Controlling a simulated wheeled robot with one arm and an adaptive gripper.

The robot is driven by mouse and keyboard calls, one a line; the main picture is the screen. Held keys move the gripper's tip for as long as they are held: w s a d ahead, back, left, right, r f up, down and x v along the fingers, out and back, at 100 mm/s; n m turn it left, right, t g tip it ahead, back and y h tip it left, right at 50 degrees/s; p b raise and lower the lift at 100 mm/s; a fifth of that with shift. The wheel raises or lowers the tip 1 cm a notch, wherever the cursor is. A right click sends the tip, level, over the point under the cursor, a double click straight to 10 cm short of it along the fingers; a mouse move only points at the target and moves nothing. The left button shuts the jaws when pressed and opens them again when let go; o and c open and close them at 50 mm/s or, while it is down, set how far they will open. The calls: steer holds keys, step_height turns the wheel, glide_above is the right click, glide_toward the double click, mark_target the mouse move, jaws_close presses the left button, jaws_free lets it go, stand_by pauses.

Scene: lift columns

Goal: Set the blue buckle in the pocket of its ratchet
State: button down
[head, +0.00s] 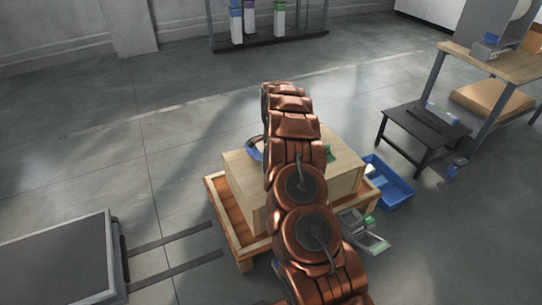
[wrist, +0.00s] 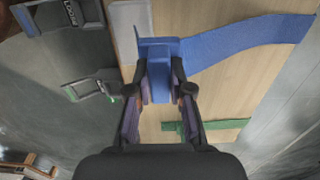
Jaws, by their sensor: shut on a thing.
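My gripper (wrist: 160,90) is shut on the blue buckle (wrist: 158,68), which sits between its fingertips above the wooden crate. A blue strap (wrist: 250,40) runs from the buckle to the upper right in the wrist view. A grey ratchet (wrist: 65,18) with blue parts and lettering shows at the upper left of the wrist view, apart from the buckle; its pocket cannot be made out clearly. In the head view my arm hides the gripper and the buckle; a bit of blue (head: 255,151) shows at the arm's left.
The crate (head: 243,185) stands on a wooden pallet (head: 219,206). A green strap (wrist: 225,125) lies on it. A second ratchet with green parts (wrist: 92,88) is at the wrist view's left. A blue bin (head: 397,188) and a black table (head: 420,125) stand to the right.

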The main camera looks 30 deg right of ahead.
steer(key=s+a+b, duration=0.1)
steer(key=s+b, duration=0.3)
steer(key=s, duration=1.7)
steer(key=shift+w+a+f+b, duration=0.1)
steer(key=shift+f+b, duration=1.25)
steer(key=shift+f, duration=4.95)
steer(key=shift+w+f+b, duration=0.1)
steer(key=shift+f+b, duration=1.2)
steer(key=shift+f, duration=5)
steer(key=shift+f, duration=0.1)
steer(key=shift+f, duration=0.7)
steer(key=shift+f, duration=1.2)
steer(key=c, duration=1)
jaws_free()
steer(key=shift+o, duration=0.2)
steer(key=shift+r, duration=0.1)
